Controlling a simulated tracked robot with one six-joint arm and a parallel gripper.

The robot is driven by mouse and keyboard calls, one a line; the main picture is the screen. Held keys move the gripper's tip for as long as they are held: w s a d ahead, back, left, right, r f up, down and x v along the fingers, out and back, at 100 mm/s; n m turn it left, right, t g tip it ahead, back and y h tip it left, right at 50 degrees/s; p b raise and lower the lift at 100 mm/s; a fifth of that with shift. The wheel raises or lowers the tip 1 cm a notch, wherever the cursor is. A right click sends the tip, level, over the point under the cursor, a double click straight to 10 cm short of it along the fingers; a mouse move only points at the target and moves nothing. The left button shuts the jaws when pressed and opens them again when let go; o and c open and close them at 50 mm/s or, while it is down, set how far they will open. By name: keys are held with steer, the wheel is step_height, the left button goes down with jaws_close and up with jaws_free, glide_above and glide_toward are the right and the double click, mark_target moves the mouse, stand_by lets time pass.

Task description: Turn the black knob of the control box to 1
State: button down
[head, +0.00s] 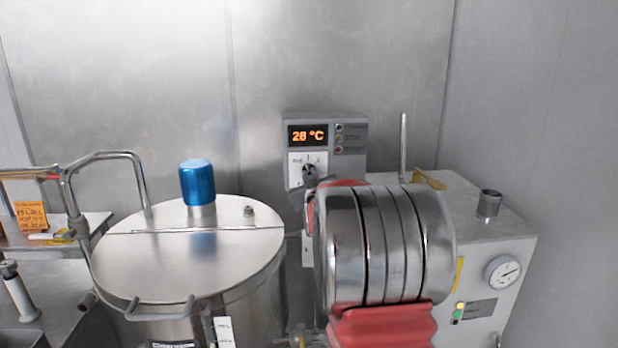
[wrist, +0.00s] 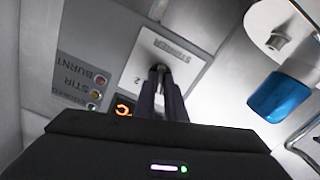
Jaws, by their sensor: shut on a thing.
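The grey control box (head: 351,158) stands against the back wall in the head view, with a lit orange temperature display (head: 307,135). Its black knob (head: 309,171) sits on a white dial plate below the display. In the wrist view the knob (wrist: 158,69) is between the tips of my dark fingers, on the upside-down stirrer plate (wrist: 178,55) with a "2" visible. My gripper (wrist: 160,76) is shut on the knob. It also shows at the knob in the head view (head: 308,181). The fingers hide much of the knob, so I cannot tell its exact setting.
A steel vessel (head: 130,255) with a blue cap (head: 197,182) on its lid stands left of the box. A grey machine with a round gauge (head: 502,272) stands at the right. Indicator lamps (wrist: 97,93) lie beside the knob plate.

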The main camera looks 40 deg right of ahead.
steer(key=shift+w+a+f+m, duration=0.1)
steer(key=shift+f+m, duration=0.05)
steer(key=shift+m, duration=0.75)
steer(key=shift+f+m, duration=0.1)
steer(key=shift+m, duration=0.8)
steer(key=c, duration=2)
jaws_free()
steer(key=shift+o, duration=0.9)
steer(key=shift+r, duration=0.1)
steer(key=v, duration=1.3)
steer(key=shift+s+a, duration=0.25)
steer(key=shift+s, duration=0.05)
